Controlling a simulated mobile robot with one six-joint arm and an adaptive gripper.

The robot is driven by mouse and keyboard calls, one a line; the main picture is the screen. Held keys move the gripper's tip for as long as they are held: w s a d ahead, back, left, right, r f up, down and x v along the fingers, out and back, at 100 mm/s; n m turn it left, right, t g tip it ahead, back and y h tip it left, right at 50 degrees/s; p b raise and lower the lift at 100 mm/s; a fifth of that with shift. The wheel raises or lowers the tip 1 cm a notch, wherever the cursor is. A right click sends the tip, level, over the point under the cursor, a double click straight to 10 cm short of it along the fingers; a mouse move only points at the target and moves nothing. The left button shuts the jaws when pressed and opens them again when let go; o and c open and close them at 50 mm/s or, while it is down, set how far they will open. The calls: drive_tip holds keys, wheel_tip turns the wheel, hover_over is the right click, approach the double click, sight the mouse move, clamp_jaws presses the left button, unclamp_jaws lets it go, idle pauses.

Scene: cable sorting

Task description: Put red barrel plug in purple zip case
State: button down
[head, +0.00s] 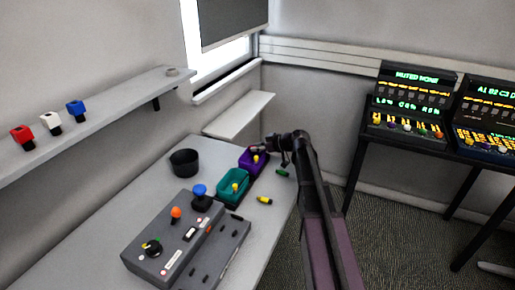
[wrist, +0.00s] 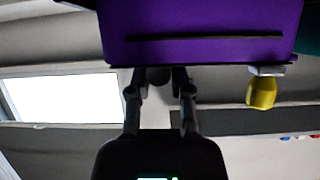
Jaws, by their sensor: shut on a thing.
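The purple zip case (head: 246,163) stands at the table's far right end, and it fills the top of the wrist view (wrist: 200,18), with a dark slit along its face. My gripper (head: 262,148) is at its far right edge. In the wrist view my fingertips (wrist: 158,76) meet the case's edge, shut on a small dark rounded piece that is mostly hidden. I cannot tell whether this piece belongs to the case. A yellow tab (wrist: 262,93) sticks out from the case's edge. I cannot make out a red barrel plug for certain.
A teal case (head: 233,188) adjoins the purple one. A green plug (head: 282,172) and a yellow plug (head: 264,201) lie to the right. A black bowl (head: 185,163) and a grey control box (head: 165,240) with knobs stand left and in front. Blocks line the wall shelf (head: 120,105).

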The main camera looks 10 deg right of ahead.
drive_tip(key=shift+f+b, duration=0.35)
drive_tip(key=shift+f, duration=0.1)
drive_tip(key=c, duration=0.5)
unclamp_jaws()
drive_tip(key=shift+c, duration=0.2)
drive_tip(key=shift+r, duration=0.2)
drive_tip(key=shift+d+r+p, duration=0.1)
drive_tip(key=shift+r+p, duration=0.55)
drive_tip(key=shift+p, duration=0.2)
drive_tip(key=p+v, duration=0.4)
drive_tip(key=v, duration=0.7)
drive_tip(key=shift+s+d+p, duration=0.25)
drive_tip(key=shift+d+p, duration=0.1)
drive_tip(key=shift+p, duration=0.05)
